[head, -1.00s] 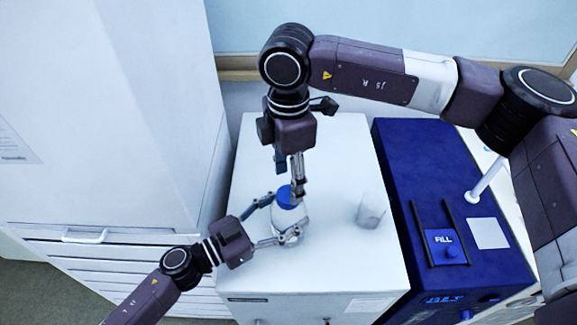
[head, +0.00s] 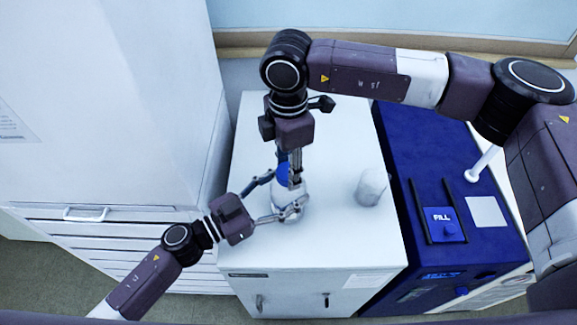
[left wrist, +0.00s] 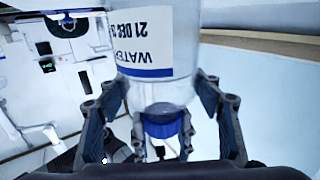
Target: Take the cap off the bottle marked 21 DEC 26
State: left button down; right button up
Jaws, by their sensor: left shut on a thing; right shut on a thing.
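The clear bottle (head: 289,206) stands on the white cabinet top, and its blue cap (head: 283,174) is on its neck. In the left wrist view the bottle (left wrist: 157,85) appears upside down with a white label partly reading WATER and 21 DEC; the last part is unclear. The blue cap (left wrist: 165,123) shows there too. My left gripper (head: 282,197) is shut around the bottle, with a finger on each side of it. My right gripper (head: 289,176) comes from above and is shut on the cap, partly hiding it.
A clear empty-looking beaker (head: 371,187) stands to the right on the white cabinet top (head: 330,240). Beyond it is a blue machine (head: 460,260) with a FILL plate. A tall white cabinet (head: 110,110) with drawers is at the left. The cabinet top's front right is bare.

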jog(key=shift+c, duration=1.1)
jog(key=n, duration=0.6)
jog(key=shift+n, duration=0.4)
jog(key=n, duration=1.1)
jog(key=shift+n, duration=0.3)
jog(key=n, duration=1.1)
jog(key=shift+r+n, duration=0.1)
jog(key=shift+n, duration=0.3)
jog(key=n, duration=0.4)
jog(key=shift+n, duration=0.4)
jog(key=n, duration=0.6)
jog(key=shift+n, duration=0.3)
jog(key=n, duration=0.6)
jog(key=shift+n, duration=0.3)
jog(key=n, duration=0.6)
jog(key=shift+w+r, duration=0.1)
